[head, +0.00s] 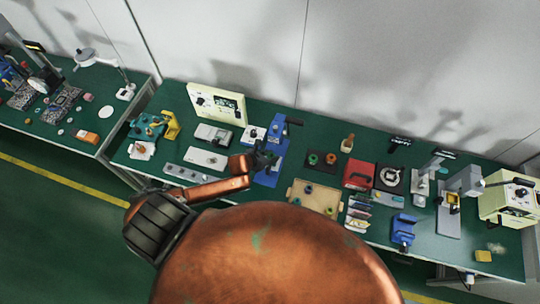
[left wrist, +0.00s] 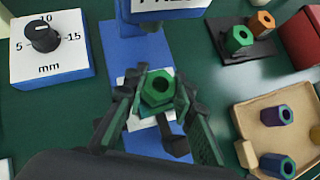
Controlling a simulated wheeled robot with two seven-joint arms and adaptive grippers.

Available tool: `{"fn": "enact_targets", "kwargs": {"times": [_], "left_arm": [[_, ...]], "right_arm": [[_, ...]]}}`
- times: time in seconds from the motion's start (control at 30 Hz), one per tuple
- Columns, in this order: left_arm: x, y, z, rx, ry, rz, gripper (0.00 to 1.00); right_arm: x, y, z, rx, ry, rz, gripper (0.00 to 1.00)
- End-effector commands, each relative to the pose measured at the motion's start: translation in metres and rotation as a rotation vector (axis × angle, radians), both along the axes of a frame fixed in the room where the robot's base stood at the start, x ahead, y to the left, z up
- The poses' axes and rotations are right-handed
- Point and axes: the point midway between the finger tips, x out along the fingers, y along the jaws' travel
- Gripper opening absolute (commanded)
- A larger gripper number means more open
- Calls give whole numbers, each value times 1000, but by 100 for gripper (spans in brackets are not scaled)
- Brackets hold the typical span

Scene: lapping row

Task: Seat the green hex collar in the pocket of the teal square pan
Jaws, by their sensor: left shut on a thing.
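My left gripper (head: 262,160) is over the blue press at the middle of the bench. In the left wrist view its fingers (left wrist: 160,90) are shut on a green hex collar (left wrist: 151,96), with its round hole facing the camera. A pale square piece (left wrist: 134,82) shows partly behind the collar on the blue base; I cannot tell whether the collar touches it. The teal square pan is not clearly identifiable; a teal plate (head: 148,130) with small parts on it lies at the bench's left. My right gripper is not in view.
The blue press (left wrist: 115,45) stands by the gripper. A white dial box (left wrist: 50,65) is left of it. A dark tray (left wrist: 258,51) holds another green collar and an orange one. A tan tray (left wrist: 245,118) holds several collars. A red box (head: 358,173) stands farther right.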

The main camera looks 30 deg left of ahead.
Motion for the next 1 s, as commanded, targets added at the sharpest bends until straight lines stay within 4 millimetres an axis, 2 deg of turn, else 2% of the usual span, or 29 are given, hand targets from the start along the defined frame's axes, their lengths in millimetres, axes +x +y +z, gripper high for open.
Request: {"fn": "enact_targets", "kwargs": {"times": [0.27,0.3,0.57,0.87,1.0], "left_arm": [[0,0,-8,0,1,0,0],[0,0,-7,0,1,1,26],[-1,1,-8,1,3,1,44],[-2,2,-7,2,4,2,44],[-11,4,2,4,3,0,44]], "right_arm": [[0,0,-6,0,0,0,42],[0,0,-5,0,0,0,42],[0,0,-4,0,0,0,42],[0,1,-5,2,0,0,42],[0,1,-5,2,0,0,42]]}}
